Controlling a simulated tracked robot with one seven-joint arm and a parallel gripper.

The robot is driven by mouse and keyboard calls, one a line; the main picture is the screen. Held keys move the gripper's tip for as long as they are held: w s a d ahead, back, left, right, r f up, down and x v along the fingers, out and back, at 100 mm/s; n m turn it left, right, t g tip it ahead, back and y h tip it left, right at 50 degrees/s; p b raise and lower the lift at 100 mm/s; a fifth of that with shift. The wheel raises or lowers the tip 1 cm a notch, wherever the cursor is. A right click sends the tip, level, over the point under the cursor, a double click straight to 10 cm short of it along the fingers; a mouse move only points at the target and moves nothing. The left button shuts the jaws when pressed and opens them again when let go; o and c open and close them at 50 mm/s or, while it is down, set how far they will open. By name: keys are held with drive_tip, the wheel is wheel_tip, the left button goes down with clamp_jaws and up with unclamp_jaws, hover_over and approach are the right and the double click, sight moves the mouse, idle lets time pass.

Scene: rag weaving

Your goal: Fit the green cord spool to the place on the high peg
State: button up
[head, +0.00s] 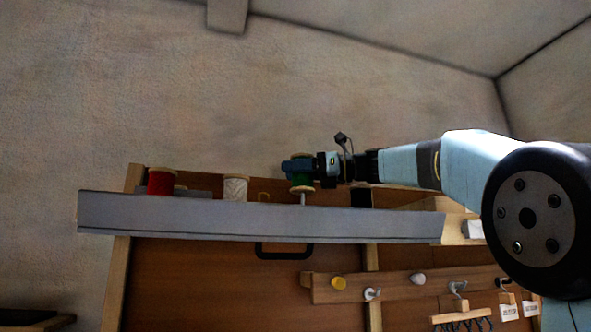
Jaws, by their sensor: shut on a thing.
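The green cord spool (303,185) has pale wooden ends and is upright in the head view, above the middle of the high grey shelf. My gripper (298,168) is shut on it from the right, and its fingers cover much of the green cord. A thin pale peg (302,199) shows directly below the spool, rising from behind the shelf's front edge. I cannot tell whether the peg's tip is inside the spool or just under it.
The grey shelf front (200,217) hides the feet of a red spool (161,182), a white spool (236,187) and a black spool (361,197). A lower wooden rail (390,287) carries knobs and hooks. The wall space above the shelf is clear.

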sight(296, 193)
drive_tip(key=shift+f, duration=0.6)
drive_tip(key=shift+f, duration=0.5)
idle(0.3)
drive_tip(key=shift+f, duration=0.4)
drive_tip(key=shift+f, duration=0.35)
drive_tip(key=shift+f, duration=0.6)
drive_tip(key=shift+f, duration=0.5)
